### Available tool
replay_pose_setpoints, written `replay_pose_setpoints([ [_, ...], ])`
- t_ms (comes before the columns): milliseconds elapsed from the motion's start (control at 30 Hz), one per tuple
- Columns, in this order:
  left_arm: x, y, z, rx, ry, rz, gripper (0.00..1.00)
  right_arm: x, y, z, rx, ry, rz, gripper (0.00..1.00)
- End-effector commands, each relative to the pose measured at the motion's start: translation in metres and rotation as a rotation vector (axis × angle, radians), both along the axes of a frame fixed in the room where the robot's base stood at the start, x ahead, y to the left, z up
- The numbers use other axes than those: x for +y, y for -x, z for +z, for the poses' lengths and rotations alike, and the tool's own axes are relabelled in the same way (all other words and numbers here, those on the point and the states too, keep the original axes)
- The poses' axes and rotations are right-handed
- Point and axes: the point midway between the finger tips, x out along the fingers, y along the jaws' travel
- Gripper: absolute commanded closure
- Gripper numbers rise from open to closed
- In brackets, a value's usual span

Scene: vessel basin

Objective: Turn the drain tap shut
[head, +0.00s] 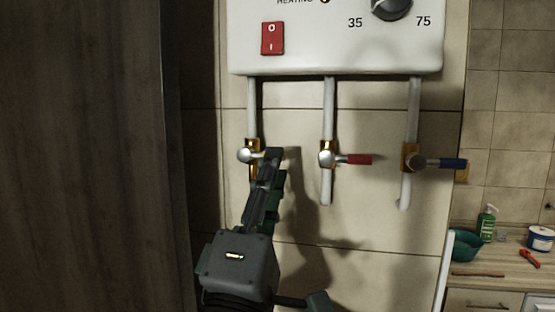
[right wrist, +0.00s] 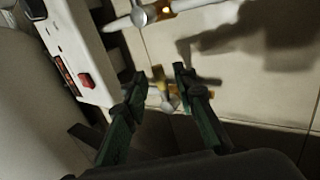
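The left tap (head: 247,155) under the heater has a silver knob, a brass body and a yellow handle; I take it as the drain tap. The handle points right, mostly hidden behind my right gripper (head: 272,156) in the head view. In the right wrist view, the tap's silver part (right wrist: 168,104) and yellow handle show beyond and between the fingertips of my right gripper (right wrist: 170,71). The fingers are apart, with a gap between them. I cannot tell whether they touch the handle. My left gripper is not in view.
The white heater (head: 340,55) with a red switch (head: 272,38) hangs above. A red-handled tap (head: 328,158) and a blue-handled tap (head: 412,160) are to the right. A dark panel (head: 85,150) fills the left. A counter (head: 510,262) with a soap bottle (head: 487,222) stands at right.

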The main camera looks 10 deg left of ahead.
Motion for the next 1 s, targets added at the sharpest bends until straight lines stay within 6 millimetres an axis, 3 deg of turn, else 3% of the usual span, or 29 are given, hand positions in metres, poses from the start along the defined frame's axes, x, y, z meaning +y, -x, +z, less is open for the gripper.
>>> replay_pose_setpoints([
  [200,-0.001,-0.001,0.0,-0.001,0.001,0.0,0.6,0.003,0.039,-0.026,0.0,0.001,0.005,0.74],
  [400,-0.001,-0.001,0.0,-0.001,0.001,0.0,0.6,0.004,0.062,-0.042,0.0,0.0,0.002,0.74],
  [1000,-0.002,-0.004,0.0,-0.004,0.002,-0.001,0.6,0.004,0.069,-0.046,0.0,0.0,0.0,0.74],
])
